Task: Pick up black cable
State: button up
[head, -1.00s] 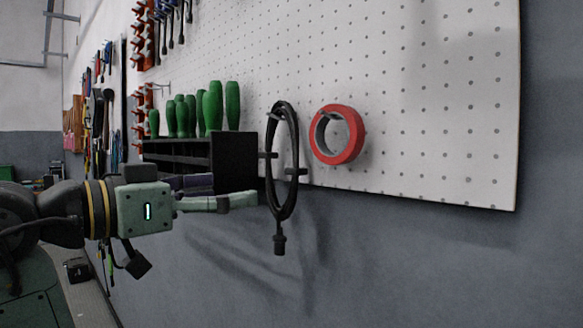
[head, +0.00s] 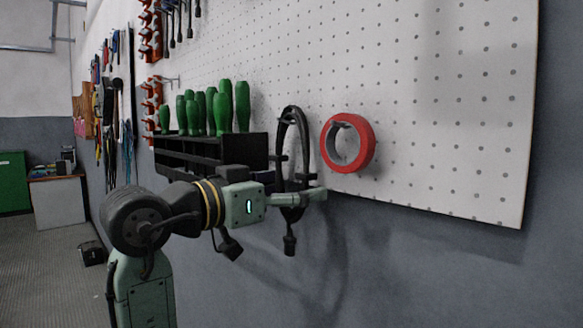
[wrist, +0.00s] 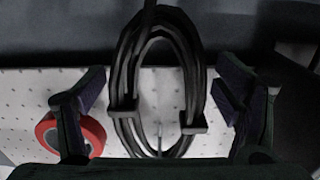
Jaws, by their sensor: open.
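The black cable (head: 283,135) hangs as a coiled loop on the white pegboard, with its plug end (head: 290,243) dangling below. My gripper (head: 300,194) is at the lower part of the loop in the head view, and one finger crosses in front of it. In the wrist view the coil (wrist: 126,75) stands between my two open fingers (wrist: 165,105), with a visible gap on each side. The fingers do not appear to touch it there. Two dark ties or clips cross the sides of the coil.
A red tape roll (head: 367,146) hangs just right of the cable, near one finger in the wrist view (wrist: 88,138). A black rack (head: 235,150) with several green-handled tools (head: 222,110) is close on the left. The pegboard's lower right (head: 465,185) is bare.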

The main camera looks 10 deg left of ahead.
jog(key=c, duration=1.3)
jog(key=shift+o, duration=0.2)
jog(key=shift+s, duration=0.1)
jog(key=shift+s+a+r+b, duration=0.15)
jog(key=shift+r+b, duration=0.2)
jog(key=shift+b, duration=0.2)
notch_tip(320, 180, up, 6)
jog(key=shift+r+b, duration=0.1)
jog(key=shift+b, duration=0.45)
jog(key=b+v, duration=0.4)
jog(key=v, duration=1.5)
jog(key=shift+s+a, duration=0.2)
jog(key=shift+s, duration=0.05)
